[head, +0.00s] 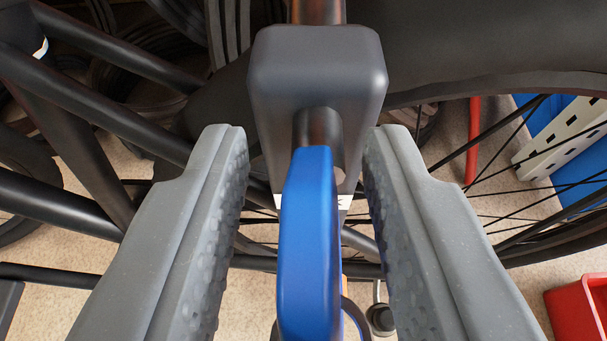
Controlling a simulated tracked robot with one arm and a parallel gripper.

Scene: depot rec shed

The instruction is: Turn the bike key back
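The bike key has a blue head (308,240) and sits in a dark grey lock housing (318,85) in the middle of the head view. The key's blue head stands upright, with its narrow edge toward me. My gripper (305,150) is open, with one grey finger on each side of the key. Gaps show between the key and both fingers, so I see no contact. The lower end of the key runs out of the bottom of the picture.
Black bike frame tubes (90,85) cross the left side. A dark tyre and spokes (490,170) fill the right. A red bin (580,306) stands at lower right, near a blue and white panel (565,140). Tan floor shows below.

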